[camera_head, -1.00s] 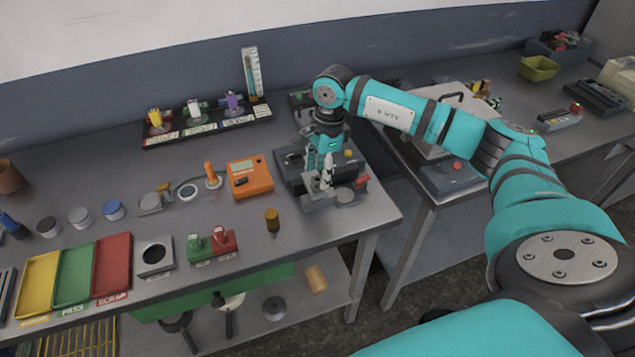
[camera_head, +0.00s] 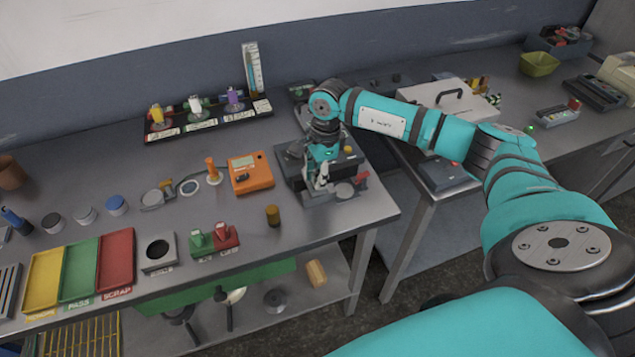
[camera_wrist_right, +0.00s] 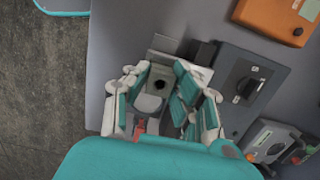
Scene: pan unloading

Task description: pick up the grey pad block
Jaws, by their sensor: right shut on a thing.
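My right gripper (camera_head: 321,179) points down over a dark grey fixture (camera_head: 291,165) near the right end of the bench. In the right wrist view, my right gripper (camera_wrist_right: 160,80) has its teal-padded fingers on both sides of a small grey block with a dark round hole, the grey pad block (camera_wrist_right: 158,76), and is shut on it. The block's sides are partly covered by the fingers. In the head view the gripper hides the block. I cannot tell whether the block is clear of the fixture. My left gripper is not in view.
Yellow, green and red trays (camera_head: 115,260) lie at the front left. A second bench with a grey lidded case (camera_head: 465,98) is to the right, across a gap.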

